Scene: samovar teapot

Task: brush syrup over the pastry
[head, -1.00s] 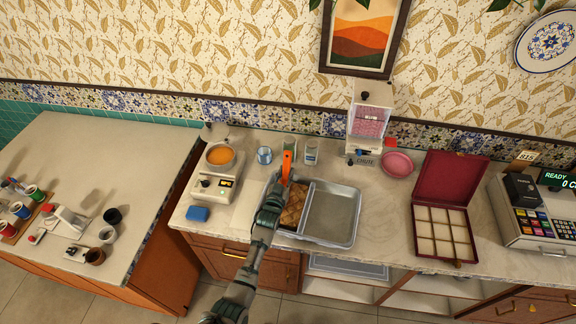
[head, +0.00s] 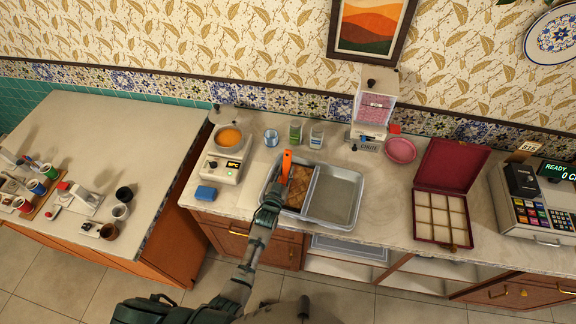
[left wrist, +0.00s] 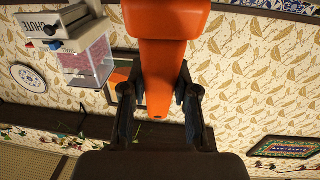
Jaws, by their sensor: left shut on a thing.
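My left gripper (head: 272,196) is shut on an orange-handled tool (head: 286,163), whose handle stands up from it in the head view. In the left wrist view the orange handle (left wrist: 165,60) sits between the two dark fingers; its working end is out of view. The pastry (head: 299,188) lies browned in the left compartment of a grey metal tray (head: 334,224), just right of my gripper. A pan of orange syrup (head: 229,138) stands on a white scale-like warmer (head: 222,168) to the left. My right gripper is not in view.
A blue sponge (head: 205,193) lies before the warmer. Several glasses (head: 295,131) stand behind the tray. A dispenser (head: 374,105), pink bowl (head: 401,150), open red box (head: 443,205) and till (head: 540,210) stand to the right. The tray's right compartment is empty.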

